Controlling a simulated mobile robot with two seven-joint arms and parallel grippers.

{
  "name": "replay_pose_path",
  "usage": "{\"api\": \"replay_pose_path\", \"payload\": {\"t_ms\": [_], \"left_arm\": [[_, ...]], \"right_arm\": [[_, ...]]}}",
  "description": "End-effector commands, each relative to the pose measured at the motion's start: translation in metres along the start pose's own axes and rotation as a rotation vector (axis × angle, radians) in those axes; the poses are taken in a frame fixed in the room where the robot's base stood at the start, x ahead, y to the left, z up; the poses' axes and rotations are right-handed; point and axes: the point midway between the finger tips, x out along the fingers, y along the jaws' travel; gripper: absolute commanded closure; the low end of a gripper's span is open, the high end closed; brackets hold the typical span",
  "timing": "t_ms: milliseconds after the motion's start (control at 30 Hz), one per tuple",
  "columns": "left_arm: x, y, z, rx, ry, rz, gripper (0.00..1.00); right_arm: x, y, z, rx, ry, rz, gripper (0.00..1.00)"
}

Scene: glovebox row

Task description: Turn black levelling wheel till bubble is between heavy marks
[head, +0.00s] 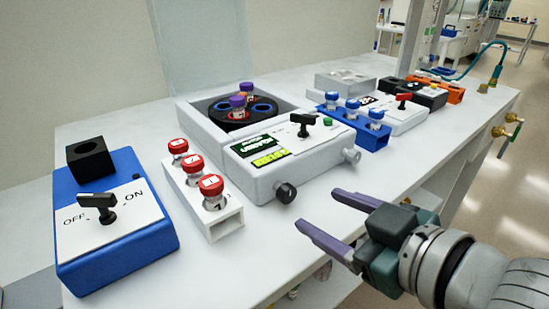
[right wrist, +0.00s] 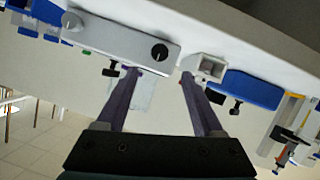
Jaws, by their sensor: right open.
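The black levelling wheel (head: 285,192) sits on the front face of the white centrifuge (head: 262,185), near its left corner. It also shows in the right wrist view (right wrist: 160,52), beyond the gap between my fingertips. A yellow-green strip with dark marks (head: 270,158), seemingly the bubble level, lies on the centrifuge's top panel; the bubble is too small to place. My right gripper (head: 318,210) is open and empty, in front of the bench and apart from the wheel. It also shows open in the right wrist view (right wrist: 161,75). My left gripper is not in view.
A pale knob (head: 352,155) sits right of the wheel on the same face. A white rack (head: 225,222) with red-capped tubes stands close left, then a blue ON/OFF box (head: 110,240). A blue rack (head: 368,138) stands to the right. The space before the wheel is clear.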

Motion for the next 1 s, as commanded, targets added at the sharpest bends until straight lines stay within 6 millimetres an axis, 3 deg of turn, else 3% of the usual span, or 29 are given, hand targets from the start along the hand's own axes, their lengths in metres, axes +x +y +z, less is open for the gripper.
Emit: {"api": "replay_pose_path", "payload": {"t_ms": [533, 700, 1000], "left_arm": [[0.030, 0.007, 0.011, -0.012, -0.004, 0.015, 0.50], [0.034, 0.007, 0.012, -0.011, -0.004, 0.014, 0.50], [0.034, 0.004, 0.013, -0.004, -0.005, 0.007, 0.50]], "right_arm": [[0.084, -0.001, 0.001, -0.001, 0.004, -0.001, 0.31], [0.096, -0.001, -0.001, -0.002, 0.004, -0.001, 0.31], [0.098, 0.000, -0.002, -0.001, 0.003, -0.001, 0.31]]}}
